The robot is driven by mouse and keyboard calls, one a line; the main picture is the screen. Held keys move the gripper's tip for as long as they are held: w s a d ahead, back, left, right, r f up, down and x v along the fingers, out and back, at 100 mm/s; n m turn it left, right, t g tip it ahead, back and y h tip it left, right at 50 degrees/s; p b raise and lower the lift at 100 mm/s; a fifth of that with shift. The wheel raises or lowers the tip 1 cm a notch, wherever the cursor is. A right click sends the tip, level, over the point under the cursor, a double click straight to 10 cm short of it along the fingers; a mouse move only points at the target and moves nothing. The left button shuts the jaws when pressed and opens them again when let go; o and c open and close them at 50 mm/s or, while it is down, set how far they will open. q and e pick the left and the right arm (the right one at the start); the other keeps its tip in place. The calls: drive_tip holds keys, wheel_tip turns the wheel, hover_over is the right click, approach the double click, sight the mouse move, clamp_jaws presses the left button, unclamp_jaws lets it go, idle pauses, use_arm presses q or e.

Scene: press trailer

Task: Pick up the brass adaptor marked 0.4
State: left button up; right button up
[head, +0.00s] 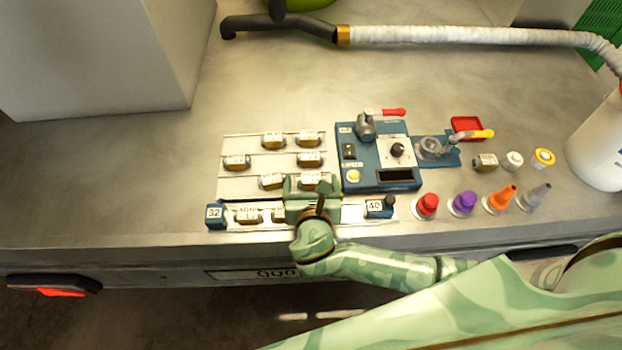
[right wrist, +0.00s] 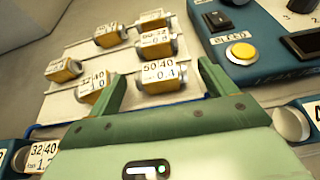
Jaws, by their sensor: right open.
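A brass adaptor (right wrist: 161,75) with a white label reading 50/40 and 0.4 lies on the pale rack in the right wrist view. It is at the near right of the group, and also shows in the head view (head: 310,180). My right gripper (right wrist: 160,82) is open, its two fingers on either side of this adaptor with gaps between. In the head view the right gripper (head: 312,184) reaches over the rack from the front. I cannot tell how high its fingertips are above the rack. My left gripper is not in view.
Other labelled brass adaptors (head: 272,181) lie close by on the rack (head: 255,203). A blue control box (head: 372,185) with a yellow button stands just right. Coloured nozzles (head: 463,203) and a white bottle (head: 598,145) stand further right. The worktop behind is clear up to the hose (head: 450,35).

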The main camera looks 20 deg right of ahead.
drive_tip(key=c, duration=1.1)
drive_tip(key=shift+r, duration=0.1)
drive_tip(key=shift+c, duration=0.2)
